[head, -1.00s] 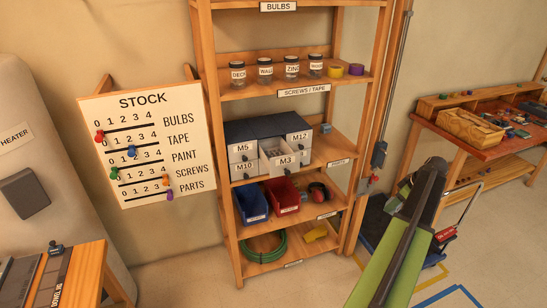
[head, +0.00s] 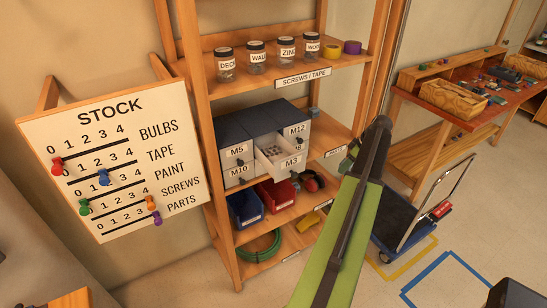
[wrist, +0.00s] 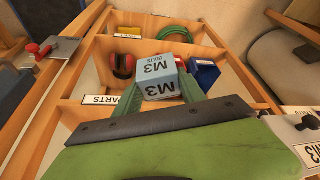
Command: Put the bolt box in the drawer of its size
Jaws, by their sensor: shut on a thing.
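In the head view my arm hides the box. The grey drawer cabinet (head: 255,122) stands on the middle shelf with fronts marked M5, M10, M12 and M3. The M3 drawer (head: 292,162) is pulled out, with small pale contents showing inside. A white M3 front with a dark knob also shows at the right edge of the wrist view (wrist: 309,155).
Below the cabinet are a blue bin (head: 246,208), a red bin (head: 276,193), red earmuffs (head: 312,181) and a green hose (head: 259,246). Jars (head: 256,57) stand above. The stock board (head: 120,160) is at left. A trolley (head: 404,228) stands on the floor at right.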

